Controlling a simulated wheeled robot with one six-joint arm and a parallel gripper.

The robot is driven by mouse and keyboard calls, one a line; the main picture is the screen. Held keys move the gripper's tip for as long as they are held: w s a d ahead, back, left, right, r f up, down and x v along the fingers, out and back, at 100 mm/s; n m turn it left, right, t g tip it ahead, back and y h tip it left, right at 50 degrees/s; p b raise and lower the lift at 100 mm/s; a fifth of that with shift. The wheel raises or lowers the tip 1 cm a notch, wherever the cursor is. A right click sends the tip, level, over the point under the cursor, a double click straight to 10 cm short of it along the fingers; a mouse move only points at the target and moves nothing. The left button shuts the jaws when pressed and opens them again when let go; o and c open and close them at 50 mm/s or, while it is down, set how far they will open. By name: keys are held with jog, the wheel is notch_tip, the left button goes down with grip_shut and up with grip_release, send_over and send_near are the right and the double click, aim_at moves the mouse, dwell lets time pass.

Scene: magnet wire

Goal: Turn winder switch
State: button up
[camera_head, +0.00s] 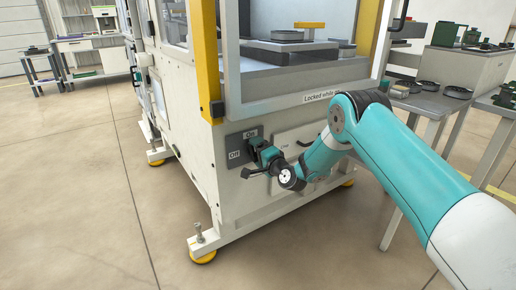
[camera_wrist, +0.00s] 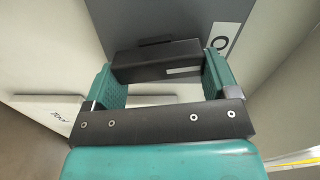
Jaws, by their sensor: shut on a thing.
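The winder switch sits on a dark grey plate (camera_head: 236,155) low on the front of the white winder machine (camera_head: 190,110). The plate carries an "On" label at the top and an "Off" label at the lower left. My gripper (camera_head: 262,155) is at the plate and hides most of the switch in the head view. In the wrist view the black switch handle (camera_wrist: 157,61) lies between the two teal finger pads of my gripper (camera_wrist: 163,75), which is shut on it. The handle has a white mark on one face. Which label it points to is unclear.
A white panel (camera_head: 296,140) with a dark handle is right of the switch plate, partly behind my arm. Yellow-footed legs (camera_head: 204,257) support the machine. A grey table (camera_head: 430,103) with parts stands at right. The floor (camera_head: 90,190) at left is clear.

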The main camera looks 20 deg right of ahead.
jog(key=shift+f+m+p, duration=0.2)
jog(key=shift+m+p, duration=0.2)
jog(key=shift+m, duration=0.7)
jog(key=o, duration=0.8)
jog(key=shift+s, duration=0.15)
jog(key=b+v, duration=1.5)
jog(key=v, duration=0.2)
jog(key=shift+b, duration=0.4)
jog(key=shift+r, duration=0.1)
